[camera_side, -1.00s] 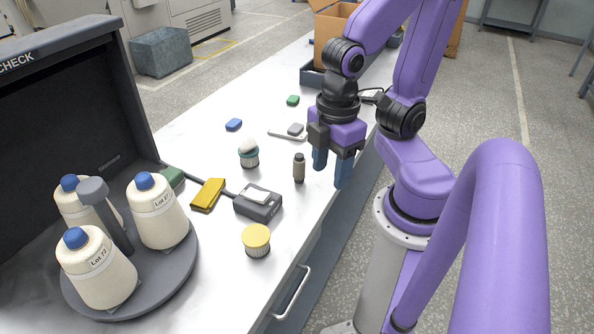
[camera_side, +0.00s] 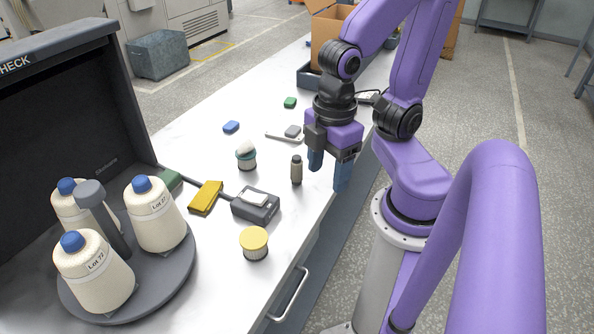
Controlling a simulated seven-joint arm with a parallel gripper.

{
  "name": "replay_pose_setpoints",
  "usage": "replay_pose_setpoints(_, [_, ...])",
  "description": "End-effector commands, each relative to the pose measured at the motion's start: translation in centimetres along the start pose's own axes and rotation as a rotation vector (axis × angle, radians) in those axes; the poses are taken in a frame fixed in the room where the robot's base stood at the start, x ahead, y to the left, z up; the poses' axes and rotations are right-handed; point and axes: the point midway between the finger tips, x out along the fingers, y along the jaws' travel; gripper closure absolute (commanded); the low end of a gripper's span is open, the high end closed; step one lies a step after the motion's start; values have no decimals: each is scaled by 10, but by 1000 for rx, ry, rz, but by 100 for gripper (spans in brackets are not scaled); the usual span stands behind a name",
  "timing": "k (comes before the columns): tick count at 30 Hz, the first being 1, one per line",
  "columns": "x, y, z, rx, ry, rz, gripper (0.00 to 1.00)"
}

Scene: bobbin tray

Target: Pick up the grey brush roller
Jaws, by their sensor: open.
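A small upright grey-brown cylinder with a dark top (camera_side: 297,170) stands on the white bench near its right edge; it looks like the grey brush roller, but bristles are too small to make out. My gripper (camera_side: 328,180) points down just to the right of it, over the bench edge. Its two blue fingers are apart with nothing visible between them. They do not appear to touch the cylinder, though their exact height above the bench is hard to tell.
To the left stand a teal-and-white round item (camera_side: 246,157), a dark boxy device (camera_side: 256,205), a yellow-topped cylinder (camera_side: 254,243) and a yellow block (camera_side: 206,197). A round tray (camera_side: 170,285) holds several yarn cones. A grey-and-white item (camera_side: 288,136) lies behind.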

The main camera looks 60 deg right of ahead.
Motion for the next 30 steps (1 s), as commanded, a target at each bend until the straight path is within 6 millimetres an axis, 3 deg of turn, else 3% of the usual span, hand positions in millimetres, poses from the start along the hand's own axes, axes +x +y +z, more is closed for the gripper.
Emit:
replay_pose_setpoints(11, [8,4,0,-7,-53,17,38])
replay_pose_setpoints(30, [93,65,12,-215,-759,323,38])
